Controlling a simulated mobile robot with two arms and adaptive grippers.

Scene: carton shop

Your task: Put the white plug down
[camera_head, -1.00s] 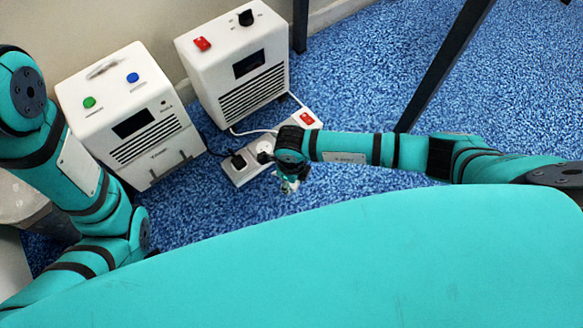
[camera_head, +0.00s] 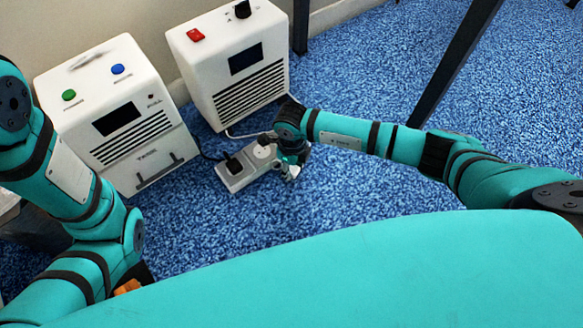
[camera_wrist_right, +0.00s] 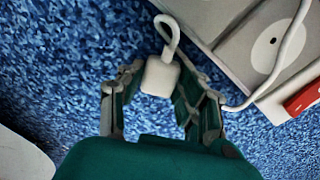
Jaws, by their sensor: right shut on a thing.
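My right gripper (camera_head: 292,170) is low over the carpet, just right of the power strip (camera_head: 232,182). In the right wrist view the right gripper (camera_wrist_right: 163,88) is shut on the white plug (camera_wrist_right: 159,77). The plug sits between the two fingers, and its white cable loops up from it. The plug is beside the strip (camera_wrist_right: 245,45), clear of its round socket, with blue carpet behind it. I cannot tell how high it is above the carpet. In the head view my gripper and wrist mostly hide the plug.
A black plug (camera_head: 233,164) sits in the strip. The strip's red switch (camera_wrist_right: 304,98) shows in the wrist view. Two white heater-like boxes (camera_head: 115,120) (camera_head: 230,60) stand behind. A dark table leg (camera_head: 455,65) stands at right. The carpet (camera_head: 350,190) near the gripper is clear.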

